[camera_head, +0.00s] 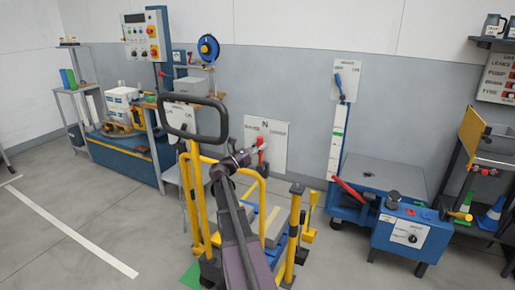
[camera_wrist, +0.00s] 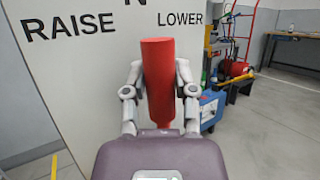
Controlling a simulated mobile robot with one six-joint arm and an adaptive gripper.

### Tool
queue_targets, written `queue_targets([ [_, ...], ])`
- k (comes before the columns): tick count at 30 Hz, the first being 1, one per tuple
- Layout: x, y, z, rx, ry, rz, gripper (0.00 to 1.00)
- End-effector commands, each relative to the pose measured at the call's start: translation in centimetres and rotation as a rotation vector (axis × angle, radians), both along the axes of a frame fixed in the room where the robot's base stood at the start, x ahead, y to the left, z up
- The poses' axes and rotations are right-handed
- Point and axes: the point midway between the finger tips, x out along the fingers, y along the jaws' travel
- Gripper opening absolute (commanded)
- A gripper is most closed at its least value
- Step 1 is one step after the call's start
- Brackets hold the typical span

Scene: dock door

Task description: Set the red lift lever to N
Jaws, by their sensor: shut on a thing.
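The red lift lever (camera_wrist: 158,82) stands nearly upright in the middle of the wrist view, in front of a white board (camera_wrist: 75,75) reading RAISE on the left and LOWER on the right. A partly cut-off N shows above, slightly left of the lever's top. My gripper (camera_wrist: 160,88) has one finger on each side of the lever's red grip and is shut on it. In the head view the lever (camera_head: 262,146) shows below the N on the board (camera_head: 279,148), with my gripper (camera_head: 247,157) at its left. The lever's base is hidden behind my gripper.
A black-handled yellow frame (camera_head: 192,165) stands just left of my arm, and yellow posts (camera_head: 292,235) stand close on the right. A blue machine with a red handle (camera_head: 410,232) is further right. Open floor (camera_head: 60,255) lies to the left.

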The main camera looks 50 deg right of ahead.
Motion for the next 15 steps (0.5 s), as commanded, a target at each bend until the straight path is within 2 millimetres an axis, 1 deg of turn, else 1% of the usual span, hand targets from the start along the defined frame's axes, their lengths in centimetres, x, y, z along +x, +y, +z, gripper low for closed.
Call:
queue_targets([
  [1, -0.42, 0.06, -0.1, 0.001, -0.004, -0.006, 0.0],
  [10, -1.0, -0.53, -0.09, 0.0, -0.003, -0.018, 0.0],
  [11, -1.01, -0.56, -0.09, 0.0, -0.003, -0.018, 0.45],
  [12, -1.01, -0.59, -0.08, 0.0, -0.003, -0.018, 0.57],
  [13, -1.01, -0.61, -0.08, 0.001, -0.002, -0.018, 0.66],
  [14, -1.0, -0.63, -0.08, 0.001, -0.002, -0.018, 0.71],
  [15, -0.99, -0.65, -0.07, 0.001, -0.002, -0.018, 0.71],
])
